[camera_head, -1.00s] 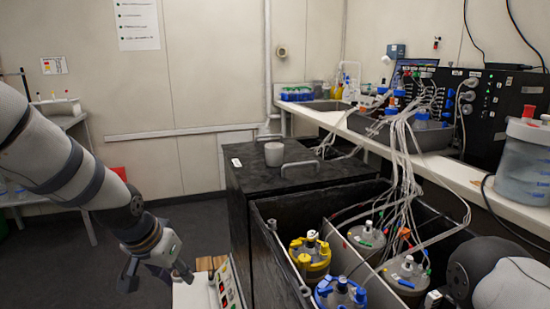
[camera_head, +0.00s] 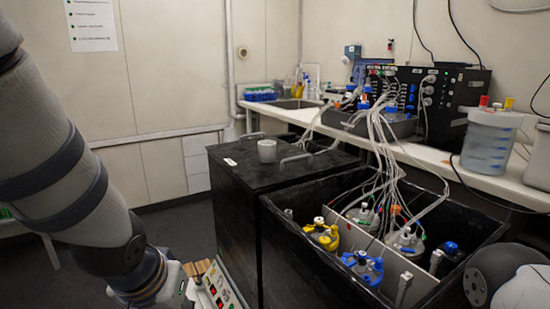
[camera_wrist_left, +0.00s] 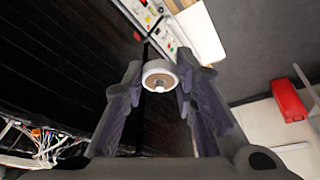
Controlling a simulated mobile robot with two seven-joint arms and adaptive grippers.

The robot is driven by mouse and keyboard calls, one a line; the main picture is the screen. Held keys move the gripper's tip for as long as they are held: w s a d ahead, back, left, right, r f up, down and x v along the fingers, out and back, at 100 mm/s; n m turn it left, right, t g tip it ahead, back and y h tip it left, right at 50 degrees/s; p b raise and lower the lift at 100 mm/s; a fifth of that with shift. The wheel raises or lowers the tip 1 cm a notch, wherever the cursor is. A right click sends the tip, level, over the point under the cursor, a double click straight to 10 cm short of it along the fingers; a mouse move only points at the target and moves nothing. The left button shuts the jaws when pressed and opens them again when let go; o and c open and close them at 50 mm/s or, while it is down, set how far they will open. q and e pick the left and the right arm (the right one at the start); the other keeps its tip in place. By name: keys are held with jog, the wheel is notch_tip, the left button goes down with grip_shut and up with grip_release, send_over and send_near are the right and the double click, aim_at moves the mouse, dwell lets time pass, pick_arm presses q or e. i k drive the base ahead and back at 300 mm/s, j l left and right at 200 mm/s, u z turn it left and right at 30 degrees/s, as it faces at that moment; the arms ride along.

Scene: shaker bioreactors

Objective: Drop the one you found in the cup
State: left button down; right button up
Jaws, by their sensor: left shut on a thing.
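A light grey cup (camera_head: 267,151) stands upright on the black lid of the box, in the head view. The inside of the cup cannot be seen. My right gripper is out of view.
The black box lid (camera_head: 240,168) has a handle beside the cup. An open black bin (camera_head: 275,212) with several capped vessels and tubes stands nearer, at the right. A control panel (camera_head: 222,288) is at the bottom. A white bench (camera_head: 425,160) runs along the right wall.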

aim_at(264, 163)
jog(key=j+z, duration=0.3)
jog(key=j, duration=0.25)
jog(key=j+z, duration=0.25)
jog(key=j, duration=0.3)
jog(key=j+z, duration=0.25)
jog(key=j, duration=0.3)
jog(key=i+j+z, duration=0.1)
jog(key=j+z, duration=0.2)
jog(key=j, duration=0.3)
jog(key=i+j+z, duration=0.25)
jog(key=j, duration=0.3)
jog(key=j+z, duration=0.25)
jog(key=j, duration=0.25)
